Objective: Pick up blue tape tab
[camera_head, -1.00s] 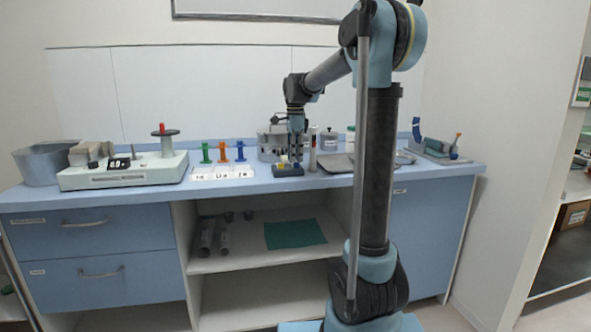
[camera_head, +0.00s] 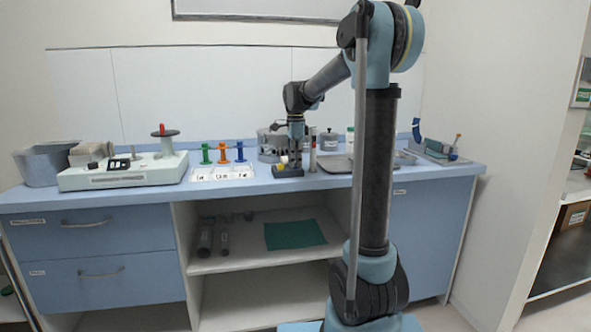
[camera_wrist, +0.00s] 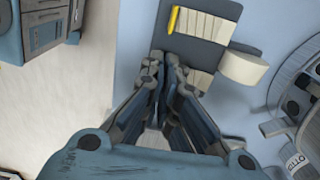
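My gripper (camera_wrist: 163,62) is low over a dark holder (camera_wrist: 218,53) bearing cream strips and a yellow strip. In the wrist view its fingers converge, with their tips close together at the holder's edge; I cannot tell whether anything is between them. In the head view my gripper (camera_head: 295,160) points straight down at the same holder (camera_head: 288,172) on the blue counter. I cannot make out a blue tape tab there; the fingers may hide it. A curved blue piece (camera_head: 416,130) stands at the counter's right, but I cannot tell whether it is the tab.
A cream roll (camera_wrist: 243,68) sits beside the holder. Left on the counter (camera_head: 330,180) are green, orange and blue spools (camera_head: 239,152) with white cards, and a pale machine (camera_head: 125,173). A round grey device (camera_head: 270,145) is behind, and a metal tray (camera_head: 336,164) to the right.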

